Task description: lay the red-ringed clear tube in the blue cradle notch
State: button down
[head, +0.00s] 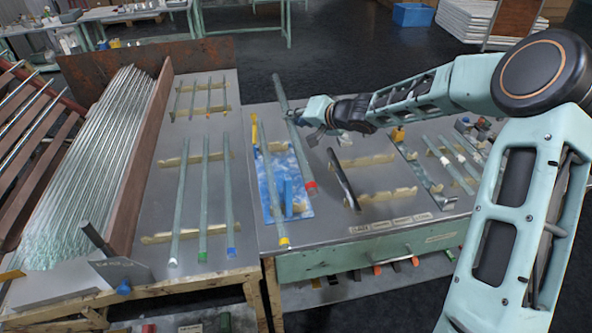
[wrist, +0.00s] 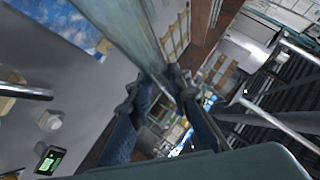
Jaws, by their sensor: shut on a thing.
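The clear tube (head: 302,160) with a red ring at its near end slants from upper left to lower right in the head view, apparently raised above the table. My gripper (head: 299,117) is shut on it along its upper half. In the wrist view the tube (wrist: 143,38) runs large and close between the two fingers (wrist: 162,98). The blue cradle (head: 288,197) stands on a blue-and-white mat, left of and below the tube's red end. Its notch is too small to make out.
A yellow-ended tube (head: 272,185) lies along the mat (head: 298,208). A dark rod (head: 343,178) lies right of the red end. Several tubes rest on wooden racks on the left table (head: 150,210). A bundle of tubes (head: 95,165) fills the far-left bin.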

jog(key=shift+f+b, duration=4.45)
jog(key=shift+f, duration=4.5)
jog(key=shift+f, duration=0.3)
jog(key=c, duration=2.2)
grip_release()
jog(key=shift+f, duration=0.1)
jog(key=shift+c, duration=0.2)
jog(key=o, duration=0.4)
jog(key=shift+o, duration=0.2)
